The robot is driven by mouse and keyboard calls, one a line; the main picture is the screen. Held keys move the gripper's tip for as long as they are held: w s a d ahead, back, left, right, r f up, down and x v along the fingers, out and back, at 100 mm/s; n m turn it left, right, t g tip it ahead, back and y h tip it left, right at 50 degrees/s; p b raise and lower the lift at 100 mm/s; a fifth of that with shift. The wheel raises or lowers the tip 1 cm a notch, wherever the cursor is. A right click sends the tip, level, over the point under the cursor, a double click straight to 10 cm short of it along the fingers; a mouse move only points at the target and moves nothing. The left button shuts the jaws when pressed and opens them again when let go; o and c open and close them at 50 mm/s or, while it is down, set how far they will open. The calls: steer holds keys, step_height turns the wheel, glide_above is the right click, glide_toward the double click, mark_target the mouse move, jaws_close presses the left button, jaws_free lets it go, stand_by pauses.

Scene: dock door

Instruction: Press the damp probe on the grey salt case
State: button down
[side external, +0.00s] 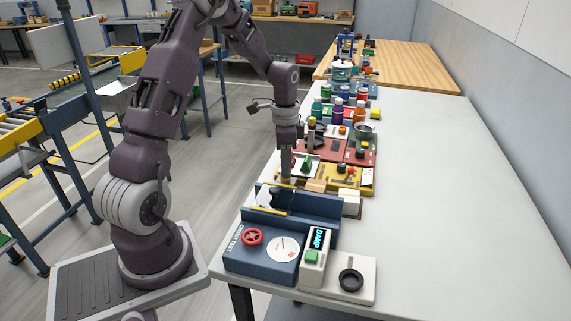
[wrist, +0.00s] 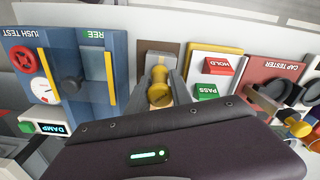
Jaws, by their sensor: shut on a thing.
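My gripper (wrist: 160,82) has its fingers closed around a yellow, knob-like piece (wrist: 160,95). In the side external view my gripper (side external: 286,178) points down behind the blue fixture, with yellow at its tips. The white damp unit (side external: 318,240) has a lit DAMP display and a green block on its front. It also shows at the lower left of the wrist view (wrist: 28,126). I cannot tell whether the held piece is the damp probe. I cannot pick out a grey salt case for certain; the fingers and wrist housing hide what lies beneath.
The blue crush tester (side external: 262,250) with a red wheel stands at the near end. A pale base with a black ring (side external: 351,280) sits beside the damp unit. HOLD (wrist: 218,66) and PASS (wrist: 206,91) blocks are right of my gripper. The table's right side is clear.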

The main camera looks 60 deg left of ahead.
steer(key=shift+f, duration=0.1)
steer(key=shift+r, duration=3.55)
